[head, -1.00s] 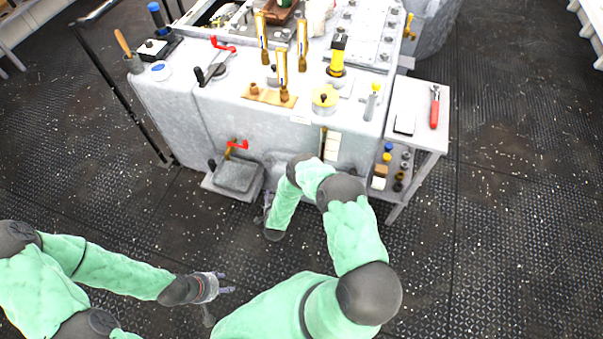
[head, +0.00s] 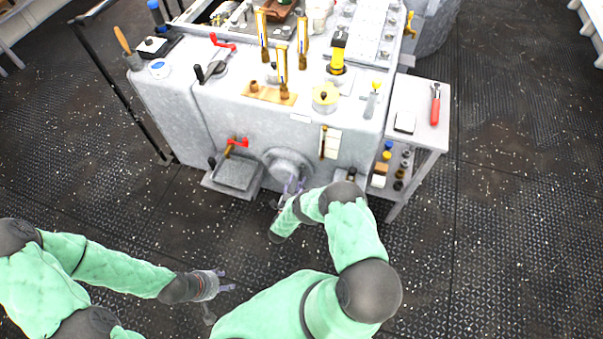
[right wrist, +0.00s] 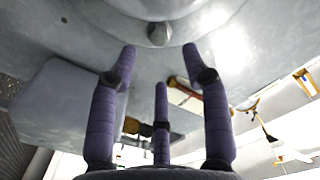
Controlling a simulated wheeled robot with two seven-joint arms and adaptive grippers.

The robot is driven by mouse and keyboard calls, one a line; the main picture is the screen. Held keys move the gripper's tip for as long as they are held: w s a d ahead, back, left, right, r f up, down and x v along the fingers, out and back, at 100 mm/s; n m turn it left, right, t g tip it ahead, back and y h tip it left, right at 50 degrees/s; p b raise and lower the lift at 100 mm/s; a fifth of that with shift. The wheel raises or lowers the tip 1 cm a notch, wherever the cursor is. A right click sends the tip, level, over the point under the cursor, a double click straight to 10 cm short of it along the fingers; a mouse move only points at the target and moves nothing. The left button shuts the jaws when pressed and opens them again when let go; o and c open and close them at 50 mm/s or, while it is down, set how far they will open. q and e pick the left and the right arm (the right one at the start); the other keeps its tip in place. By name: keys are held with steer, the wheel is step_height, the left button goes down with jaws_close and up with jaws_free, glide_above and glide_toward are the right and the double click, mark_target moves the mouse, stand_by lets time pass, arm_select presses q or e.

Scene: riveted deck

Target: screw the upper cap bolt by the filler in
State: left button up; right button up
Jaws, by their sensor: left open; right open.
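A round grey cap (head: 285,163) sits low on the front of the big grey machine; my right gripper partly covers it. In the right wrist view, a hexagonal bolt head (right wrist: 159,34) sits on the pale round cap (right wrist: 115,22). My right gripper (right wrist: 159,52) is open and empty, its purple fingers on either side just short of the bolt head, with a gap to it. In the head view, the right gripper (head: 291,187) is in front of the cap. My left gripper (head: 224,281) is open and empty above the floor. I cannot tell which fitting is the filler.
A red-handled valve (head: 237,143) and a grey box (head: 236,174) are left of the cap. A side table (head: 420,115) with a red-handled tool (head: 435,105) stands right of the machine. The deck floor ahead is clear.

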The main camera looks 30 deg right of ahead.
mark_target(303, 169)
steer(key=shift+b+x, duration=0.75)
steer(key=shift+x, duration=2.35)
jaws_close()
